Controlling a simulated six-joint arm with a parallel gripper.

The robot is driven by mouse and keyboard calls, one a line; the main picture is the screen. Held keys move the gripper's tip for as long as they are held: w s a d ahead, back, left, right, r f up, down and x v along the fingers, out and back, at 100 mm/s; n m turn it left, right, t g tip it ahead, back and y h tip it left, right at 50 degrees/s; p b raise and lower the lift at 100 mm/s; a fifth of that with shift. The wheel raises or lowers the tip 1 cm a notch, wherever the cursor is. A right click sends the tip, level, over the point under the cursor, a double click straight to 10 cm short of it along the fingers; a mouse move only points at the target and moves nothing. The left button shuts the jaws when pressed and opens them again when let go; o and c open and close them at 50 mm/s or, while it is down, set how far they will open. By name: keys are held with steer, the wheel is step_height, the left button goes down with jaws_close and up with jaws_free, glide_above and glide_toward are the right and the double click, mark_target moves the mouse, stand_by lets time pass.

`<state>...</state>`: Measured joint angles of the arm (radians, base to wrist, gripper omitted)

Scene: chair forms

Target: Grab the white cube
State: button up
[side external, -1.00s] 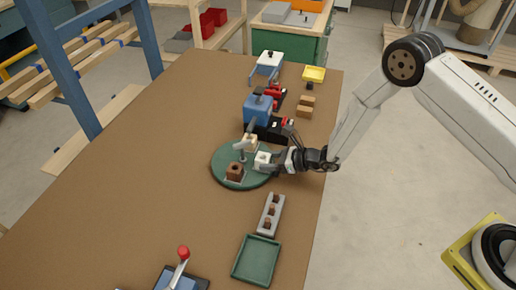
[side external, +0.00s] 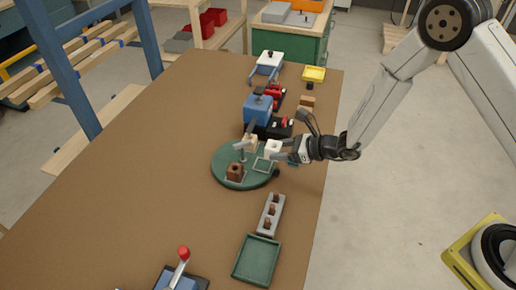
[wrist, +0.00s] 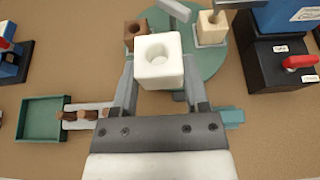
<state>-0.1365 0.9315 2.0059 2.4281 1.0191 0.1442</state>
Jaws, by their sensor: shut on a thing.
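The white cube (side external: 273,146) has a round hole in its top. My gripper (side external: 279,150) is shut on it and holds it above the right part of the round green plate (side external: 228,179). In the wrist view the white cube (wrist: 159,60) sits between the two grey fingers of my gripper (wrist: 158,78). A square outline shows bare on the green plate below the cube. A brown cube (side external: 235,171) and a pale wooden cube (side external: 251,142) stand on the plate, apart from the white cube.
A grey rack with brown pieces (side external: 272,201) and a green tray (side external: 257,260) lie toward the front. A blue machine on a black base (side external: 258,108) stands behind the plate. A red-knobbed lever (side external: 183,254) is at the front. The left of the table is clear.

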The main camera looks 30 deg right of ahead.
steer(key=s+d+r, duration=0.2)
steer(key=s+r, duration=0.3)
steer(key=s, duration=0.4)
steer(key=shift+s+d+r, duration=0.2)
steer(key=shift+s+d, duration=0.2)
